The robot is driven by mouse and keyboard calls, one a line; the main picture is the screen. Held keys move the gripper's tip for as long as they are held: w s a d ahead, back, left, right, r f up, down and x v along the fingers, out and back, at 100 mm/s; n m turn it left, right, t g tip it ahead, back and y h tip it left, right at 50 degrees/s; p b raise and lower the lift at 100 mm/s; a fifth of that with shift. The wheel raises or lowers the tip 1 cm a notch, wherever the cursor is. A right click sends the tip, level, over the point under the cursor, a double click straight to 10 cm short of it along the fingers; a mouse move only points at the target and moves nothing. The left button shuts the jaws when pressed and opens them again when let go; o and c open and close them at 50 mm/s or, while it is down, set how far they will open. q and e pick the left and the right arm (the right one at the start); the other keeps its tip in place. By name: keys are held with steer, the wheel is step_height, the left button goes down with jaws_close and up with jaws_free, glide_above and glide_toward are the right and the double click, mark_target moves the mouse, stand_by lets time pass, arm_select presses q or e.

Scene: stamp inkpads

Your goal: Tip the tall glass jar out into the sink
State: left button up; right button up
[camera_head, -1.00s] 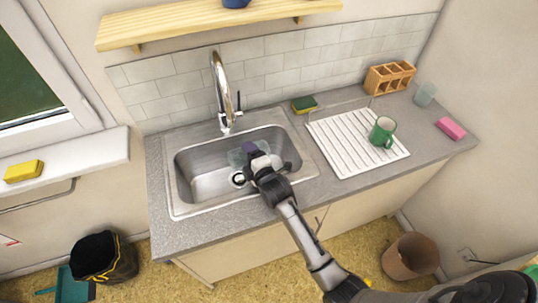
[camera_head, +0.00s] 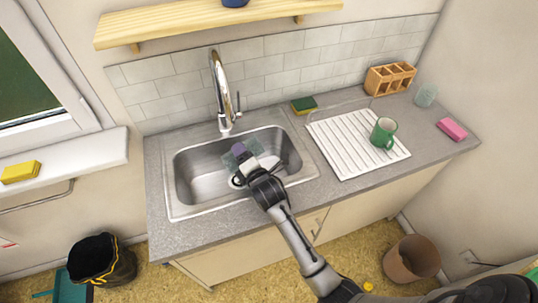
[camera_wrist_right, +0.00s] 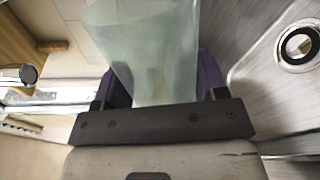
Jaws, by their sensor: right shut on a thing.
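A pale, see-through glass jar (camera_head: 256,147) is in my right gripper (camera_head: 246,163), over the basin of the steel sink (camera_head: 215,160). In the right wrist view the jar (camera_wrist_right: 150,45) fills the top middle, its wide part toward the top edge. The purple-padded fingers of the right gripper (camera_wrist_right: 160,85) are shut on its two sides. The jar looks tilted over the basin. I cannot tell whether anything is in it or coming out. The fingers and wrist hide part of it in the head view. My left gripper is not in view.
The chrome faucet (camera_head: 221,90) stands behind the basin. A green mug (camera_head: 383,133) stands on the white drainboard (camera_head: 345,150) to the right. A green-and-yellow sponge (camera_head: 304,104), a wooden caddy (camera_head: 390,77), a glass cup (camera_head: 426,95) and a pink sponge (camera_head: 452,129) are on the counter.

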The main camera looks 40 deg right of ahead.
steer(key=shift+a+f+n, duration=0.2)
steer(key=shift+f+n, duration=0.15)
steer(key=shift+n, duration=0.55)
steer(key=shift+r+n+p, duration=0.3)
steer(key=shift+n+p, duration=0.2)
steer(key=shift+p, duration=0.3)
steer(key=shift+d+r+n+h+p, duration=0.2)
steer(key=shift+d+n+h+p, duration=0.1)
steer(key=shift+n+p, duration=0.6)
steer(key=shift+w+f+n+b, duration=0.1)
steer(key=shift+f+n+b, duration=0.45)
steer(key=shift+f+n, duration=0.4)
steer(key=shift+a+r+n+p, duration=0.3)
steer(key=shift+r+n+p, duration=0.25)
steer(key=shift+r+n, duration=0.1)
steer(key=shift+a+r+n+h+p, duration=0.3)
steer(key=shift+a+r+n+p, duration=0.25)
steer(key=shift+n, duration=0.45)
steer(key=shift+w+a+f+n+t, duration=0.2)
steer(key=shift+a+f+n+t, duration=0.15)
steer(key=shift+f+n, duration=0.45)
steer(key=shift+s+a+r+n+p, duration=0.15)
steer(key=shift+r+n+p, duration=0.25)
steer(key=shift+n, duration=0.4)
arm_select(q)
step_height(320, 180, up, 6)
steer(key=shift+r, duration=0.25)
arm_select(e)
steer(key=shift+a+n, duration=0.2)
steer(key=shift+n, duration=0.3)
